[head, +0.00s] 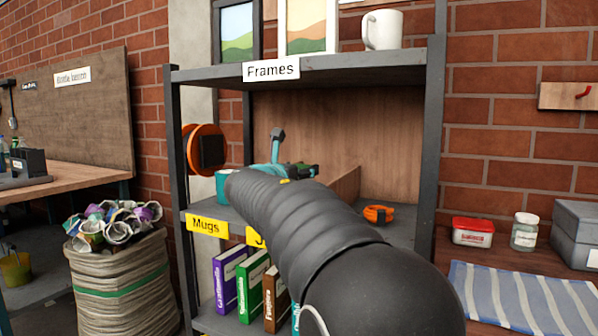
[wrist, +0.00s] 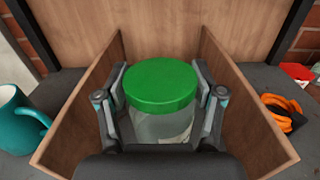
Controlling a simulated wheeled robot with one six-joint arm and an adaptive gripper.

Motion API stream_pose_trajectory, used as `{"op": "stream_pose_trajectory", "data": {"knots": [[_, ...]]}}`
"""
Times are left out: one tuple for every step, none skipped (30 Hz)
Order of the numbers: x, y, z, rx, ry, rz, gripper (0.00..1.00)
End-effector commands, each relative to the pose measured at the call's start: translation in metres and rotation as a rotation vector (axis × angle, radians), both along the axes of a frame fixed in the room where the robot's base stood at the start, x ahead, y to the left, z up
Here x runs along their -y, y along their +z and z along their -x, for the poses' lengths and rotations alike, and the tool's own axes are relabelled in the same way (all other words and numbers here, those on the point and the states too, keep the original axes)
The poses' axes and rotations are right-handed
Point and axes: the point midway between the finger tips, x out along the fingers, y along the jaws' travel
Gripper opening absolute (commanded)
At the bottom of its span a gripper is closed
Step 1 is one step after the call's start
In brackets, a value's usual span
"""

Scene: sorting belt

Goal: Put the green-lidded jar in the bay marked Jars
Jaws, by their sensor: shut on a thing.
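The green-lidded jar (wrist: 162,95) is clear below its green lid and stands upright between my gripper's fingers. My gripper (wrist: 163,108) is shut on it, with one finger on each side. Jar and fingers are between two wooden dividers (wrist: 78,105), in front of the wooden back panel. I cannot tell whether the jar's base touches the shelf. In the head view my gripper (head: 292,166) is over the middle shelf, and my arm hides the jar. The yellow label starting with J (head: 254,237) below is mostly hidden by my arm.
A teal mug (wrist: 19,122) sits left of the left divider, above the Mugs label (head: 207,226). An orange coil (head: 379,214) lies right of the right divider. The upper shelf (head: 350,73), labelled Frames, overhangs. A red-lidded tub (head: 473,232) and a white-lidded jar (head: 524,232) stand at right.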

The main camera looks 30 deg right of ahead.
Motion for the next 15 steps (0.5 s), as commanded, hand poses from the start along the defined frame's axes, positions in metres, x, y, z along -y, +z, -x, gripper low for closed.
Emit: {"op": "stream_pose_trajectory", "data": {"knots": [[0.0000,0.0012,0.0003,0.001,0.000,0.000,0.03],[0.0000,0.0012,0.0003,0.001,0.000,0.000,0.03],[0.0000,0.0011,0.0003,0.001,0.000,0.000,0.03],[0.0000,0.0007,0.0003,0.001,0.000,0.000,0.03],[0.0000,-0.0001,0.0003,0.001,0.000,0.001,0.03],[0.0000,-0.0015,0.0003,0.001,0.000,0.001,0.03],[0.0000,-0.0025,0.0003,0.001,0.000,0.001,0.03],[0.0000,-0.0033,0.0003,0.001,0.000,0.001,0.03],[-0.0001,-0.0024,0.0002,0.000,0.000,0.000,0.78],[-0.0001,-0.0023,0.0002,0.000,0.000,0.000,0.85],[-0.0001,-0.0023,0.0002,0.000,0.000,0.000,0.93],[-0.0001,-0.0023,0.0002,0.000,0.000,0.000,0.93],[-0.0001,-0.0023,0.0002,0.000,0.000,0.000,0.93],[-0.0001,-0.0023,0.0002,0.000,0.000,0.000,0.93],[-0.0001,-0.0023,0.0002,0.000,0.000,0.000,0.93]]}}
